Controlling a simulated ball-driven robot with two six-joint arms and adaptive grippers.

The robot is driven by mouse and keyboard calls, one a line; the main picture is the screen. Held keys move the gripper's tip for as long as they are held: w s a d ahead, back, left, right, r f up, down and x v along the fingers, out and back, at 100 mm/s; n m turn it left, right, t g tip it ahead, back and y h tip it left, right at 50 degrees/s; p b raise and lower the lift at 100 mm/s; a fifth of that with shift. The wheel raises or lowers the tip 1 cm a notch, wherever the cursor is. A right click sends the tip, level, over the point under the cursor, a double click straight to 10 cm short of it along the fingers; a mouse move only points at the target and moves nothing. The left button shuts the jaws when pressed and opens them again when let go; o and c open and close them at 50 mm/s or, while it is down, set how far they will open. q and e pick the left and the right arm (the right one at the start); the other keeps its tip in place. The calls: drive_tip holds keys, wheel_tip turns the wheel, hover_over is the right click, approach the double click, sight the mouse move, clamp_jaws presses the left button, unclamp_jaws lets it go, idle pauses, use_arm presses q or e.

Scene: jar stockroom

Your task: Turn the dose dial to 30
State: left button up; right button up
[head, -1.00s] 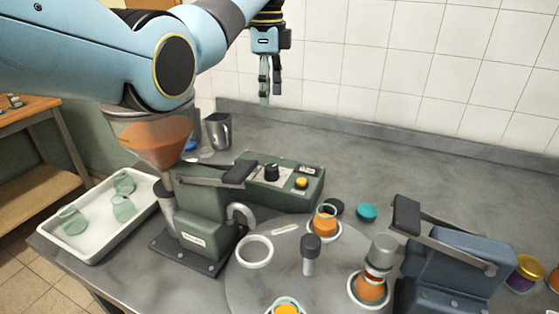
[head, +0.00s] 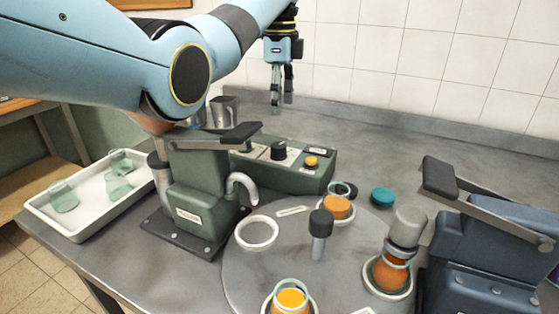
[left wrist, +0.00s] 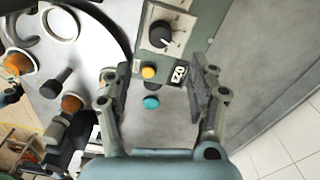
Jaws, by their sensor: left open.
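The dose dial (head: 278,150) is a black knob on a pale plate on top of the green control box (head: 318,178). In the left wrist view the dial (left wrist: 160,34) is near the top centre, with a white pointer mark; its scale is too small to read. My left gripper (head: 282,99) is open and empty, in the air above and behind the box in the head view. In the left wrist view its fingers (left wrist: 158,75) are spread apart, with the dial beyond them. My right gripper is in neither view.
A yellow button (head: 311,162) and a small label share the box top. The green filler's black lever (head: 236,133) reaches close to the dial. A round turntable (head: 275,265) with jars stands in front, beside a teal lid (head: 382,197) and a blue lever machine (head: 480,260).

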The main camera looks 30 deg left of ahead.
sight(280, 145)
use_arm(q)
drive_tip(key=shift+f, duration=0.7)
wheel_tip(280, 145, down, 10)
drive_tip(key=shift+f+b, duration=0.25)
drive_tip(key=shift+b, duration=0.1)
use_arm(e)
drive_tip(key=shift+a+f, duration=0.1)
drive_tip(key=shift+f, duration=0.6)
use_arm(q)
drive_tip(key=c, duration=1.1)
drive_tip(key=shift+c, duration=0.2)
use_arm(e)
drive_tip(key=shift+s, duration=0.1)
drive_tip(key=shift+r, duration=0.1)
